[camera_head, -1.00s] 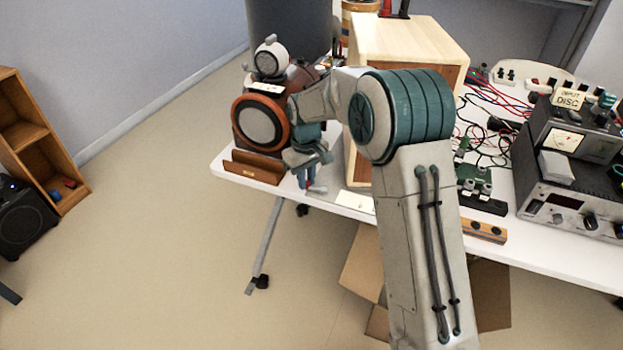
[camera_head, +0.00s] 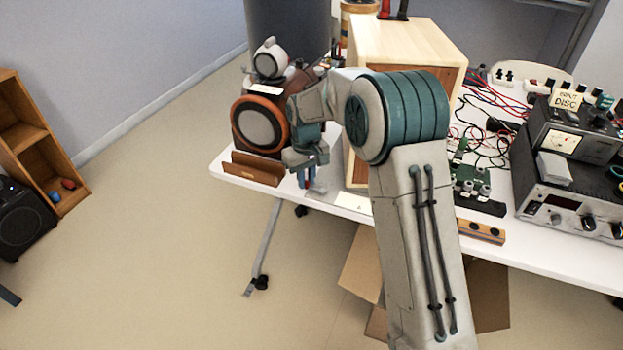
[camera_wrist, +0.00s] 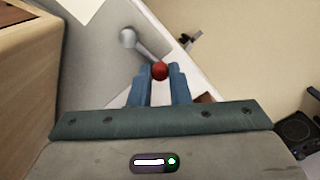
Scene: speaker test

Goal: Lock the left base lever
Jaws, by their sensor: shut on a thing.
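The lever shows in the wrist view as a grey pivot (camera_wrist: 127,38) with a thin metal rod ending in a red ball knob (camera_wrist: 160,71). My gripper (camera_wrist: 160,76) has its two blue fingers on either side of the red knob and is shut on it. The rod runs from the knob up and left to the pivot on a grey surface. In the head view my gripper (camera_head: 307,179) points down at the table's front edge, left of the wooden cabinet (camera_head: 400,42); the lever cannot be made out there.
A brown speaker with an orange ring (camera_head: 260,125) and a brown holder (camera_head: 253,168) stand left of my gripper. A white card (camera_head: 350,201) lies at the table's edge (camera_head: 545,252). Electronics (camera_head: 575,195) and cables crowd the right. The floor at left is open.

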